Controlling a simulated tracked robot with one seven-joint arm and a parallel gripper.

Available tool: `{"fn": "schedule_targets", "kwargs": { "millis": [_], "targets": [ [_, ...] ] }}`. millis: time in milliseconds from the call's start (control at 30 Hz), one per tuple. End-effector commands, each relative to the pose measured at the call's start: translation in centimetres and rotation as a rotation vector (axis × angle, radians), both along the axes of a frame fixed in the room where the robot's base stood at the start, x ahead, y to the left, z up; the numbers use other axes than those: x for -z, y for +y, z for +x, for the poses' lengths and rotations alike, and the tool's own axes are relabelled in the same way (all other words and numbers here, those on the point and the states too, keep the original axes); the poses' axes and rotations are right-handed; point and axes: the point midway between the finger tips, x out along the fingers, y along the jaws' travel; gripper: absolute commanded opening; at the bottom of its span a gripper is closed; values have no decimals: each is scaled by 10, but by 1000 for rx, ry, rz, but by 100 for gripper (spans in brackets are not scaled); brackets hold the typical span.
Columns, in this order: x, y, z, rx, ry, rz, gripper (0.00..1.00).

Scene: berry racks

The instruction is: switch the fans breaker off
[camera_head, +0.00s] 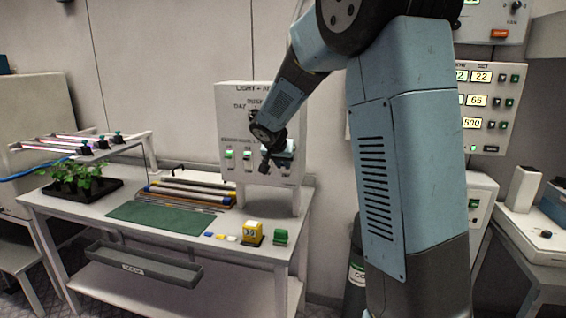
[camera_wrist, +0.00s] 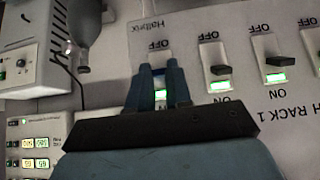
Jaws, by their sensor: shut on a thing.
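A white breaker panel (camera_head: 262,100) stands at the back of the bench. In the wrist view it appears upside down, with a row of switches between OFF and ON marks. My gripper (camera_wrist: 160,70) is at the leftmost switch in that view, its blue fingers shut around the lever, which they mostly hide. A green window (camera_wrist: 161,93) shows lit between the fingers. Two neighbouring breakers, one with a dark lever (camera_wrist: 219,70) and one with another lever (camera_wrist: 281,61), have lit green windows. I cannot read which breaker is labelled fans. In the head view, my gripper (camera_head: 268,162) is at the panel's lower right.
The bench (camera_head: 75,205) holds a plant tray (camera_head: 80,192), a green mat (camera_head: 160,217), tubes, a yellow block (camera_head: 252,233) and a green block (camera_head: 281,237). A grey bin (camera_head: 140,266) hangs at its front. Control boxes with displays (camera_head: 485,100) are on the right wall.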

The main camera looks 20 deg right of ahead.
Motion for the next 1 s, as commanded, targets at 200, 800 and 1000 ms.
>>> {"fn": "schedule_targets", "kwargs": {
  "millis": [200,800,1000],
  "targets": [
    [4,5,-2,-9,-77,-45,0],
    [17,5,-5,-7,-286,-168,0],
    [22,5,-6,-6,-359,-210,0]
  ]
}}
